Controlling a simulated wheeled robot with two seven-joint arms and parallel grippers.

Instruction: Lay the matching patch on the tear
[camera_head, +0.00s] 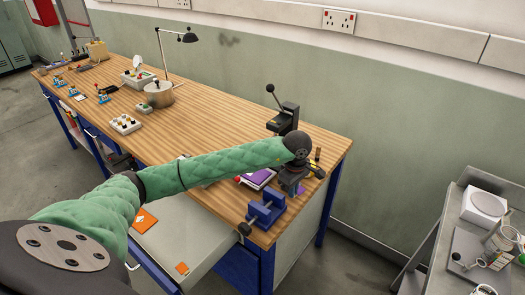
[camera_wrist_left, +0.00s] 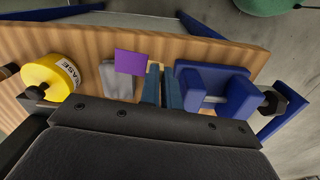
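My left arm, in a green sleeve, reaches across to the bench's right end. My left gripper (camera_head: 293,189) is low over the bench there. A purple patch (camera_wrist_left: 131,62) lies just left of the fingers, over a grey piece (camera_wrist_left: 116,83). An orange square (camera_head: 145,220) and a smaller orange piece (camera_head: 182,268) lie on the pale surface at the bench front. A purple-topped item (camera_head: 258,178) is partly behind my arm. I cannot make out a tear. My right gripper is not in view.
A blue vise (camera_head: 265,210) stands at the bench's near right corner, close to my gripper. A black lever press (camera_head: 285,118) stands behind. A yellow tin (camera_wrist_left: 52,76) is left in the wrist view. A grey cart (camera_head: 445,225) stands right.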

